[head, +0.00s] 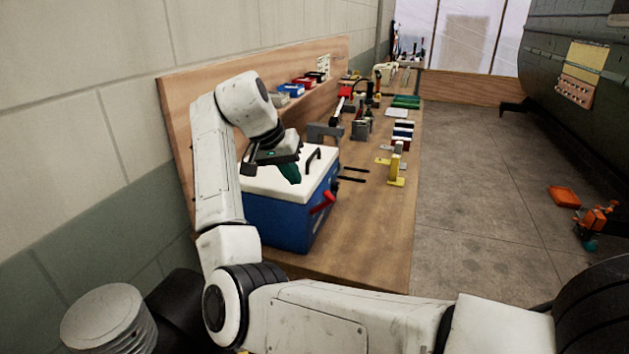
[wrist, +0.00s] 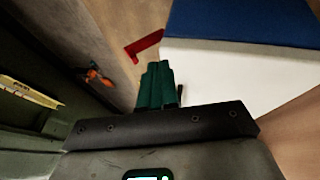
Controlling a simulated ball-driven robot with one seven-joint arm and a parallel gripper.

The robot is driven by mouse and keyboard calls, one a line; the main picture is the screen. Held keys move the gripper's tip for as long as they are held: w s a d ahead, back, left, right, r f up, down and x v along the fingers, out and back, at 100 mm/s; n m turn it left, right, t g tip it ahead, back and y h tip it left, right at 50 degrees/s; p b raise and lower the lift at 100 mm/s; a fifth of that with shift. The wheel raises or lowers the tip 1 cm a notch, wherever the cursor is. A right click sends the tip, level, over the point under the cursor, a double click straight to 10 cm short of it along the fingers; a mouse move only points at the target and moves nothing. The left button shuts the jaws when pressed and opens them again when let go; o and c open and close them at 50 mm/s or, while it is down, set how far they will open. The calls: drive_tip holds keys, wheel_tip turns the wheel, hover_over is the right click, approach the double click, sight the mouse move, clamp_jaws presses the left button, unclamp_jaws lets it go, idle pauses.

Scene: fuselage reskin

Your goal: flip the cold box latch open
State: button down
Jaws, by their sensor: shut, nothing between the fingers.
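The cold box is a blue box (head: 275,220) with a white lid (head: 262,183), standing on the near end of the wooden bench. Its red latch (head: 322,202) sits on the right-hand blue face, below the lid, and sticks out at a slant. My gripper (head: 291,175), with green fingers, is shut and empty over the lid, apart from the latch. In the wrist view the fingers (wrist: 155,85) are together. The red latch (wrist: 145,45) shows beyond them, beside the lid (wrist: 230,75) and the blue body (wrist: 245,20).
A black handle (head: 313,157) rises from the lid. On the bench (head: 375,235) lie dark rods (head: 352,175), a yellow bracket (head: 396,170) and several tools farther back. An orange tray (head: 564,196) is on the floor.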

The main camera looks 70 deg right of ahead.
wheel_tip(320, 180, up, 9)
drive_tip(key=m+y, duration=0.1)
drive_tip(key=m, duration=0.1)
drive_tip(key=p, duration=0.1)
hover_over(307, 192)
wheel_tip(307, 192, down, 9)
drive_tip(key=shift+f, duration=0.1)
drive_tip(key=shift+s+f+p, duration=0.45)
drive_tip(key=shift+s+f, duration=0.9)
drive_tip(key=shift+f, duration=0.05)
